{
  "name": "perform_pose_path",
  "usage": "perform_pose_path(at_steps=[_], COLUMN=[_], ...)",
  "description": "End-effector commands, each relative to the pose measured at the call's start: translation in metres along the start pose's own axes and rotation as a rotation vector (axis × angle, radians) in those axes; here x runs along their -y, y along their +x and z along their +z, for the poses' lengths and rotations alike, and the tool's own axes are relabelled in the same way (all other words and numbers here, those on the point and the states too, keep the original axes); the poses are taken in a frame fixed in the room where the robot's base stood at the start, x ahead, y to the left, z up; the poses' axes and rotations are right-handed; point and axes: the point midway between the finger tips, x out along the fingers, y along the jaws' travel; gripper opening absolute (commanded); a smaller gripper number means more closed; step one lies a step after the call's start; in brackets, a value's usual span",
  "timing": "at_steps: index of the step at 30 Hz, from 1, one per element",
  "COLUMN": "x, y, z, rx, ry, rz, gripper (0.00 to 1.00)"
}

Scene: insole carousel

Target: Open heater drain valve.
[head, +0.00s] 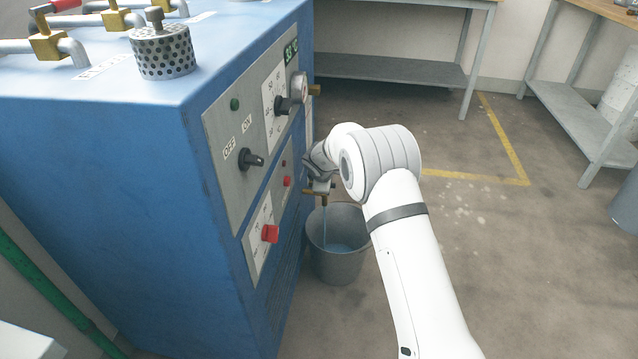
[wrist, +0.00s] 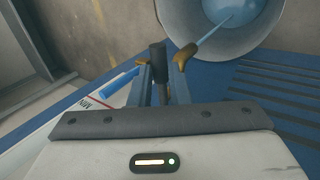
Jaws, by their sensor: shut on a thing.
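The heater is a blue cabinet (head: 130,200) on the left of the head view. Its brass drain valve (head: 318,190) sticks out low on the right side, and the brass spout also shows in the wrist view (wrist: 186,55). A thin stream of water runs from the spout into a grey bucket (head: 340,264) on the floor, which holds bluish water. The bucket also shows at the top of the wrist view (wrist: 178,22). In the wrist view my gripper (wrist: 162,80) is shut on the dark valve handle (wrist: 158,58). In the head view my arm partly hides the gripper and handle.
The heater's front panel has an OFF/ON knob (head: 250,159), another dial and a red button (head: 270,233). A blue sight tube (wrist: 120,83) with a MIN label is beside my gripper. Workbenches stand behind. The floor right of my arm is clear.

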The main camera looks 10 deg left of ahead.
Motion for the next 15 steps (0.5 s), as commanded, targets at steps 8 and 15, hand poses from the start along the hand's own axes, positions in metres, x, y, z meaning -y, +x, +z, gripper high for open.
perform_pose_path(at_steps=[8, 15], x=[-0.0008, 0.0011], y=[-0.0028, -0.0034], z=[-0.007, -0.0085], rx=[-0.009, -0.009], ry=[-0.006, -0.009], rz=[0.006, 0.004], gripper=[0.37, 0.38])
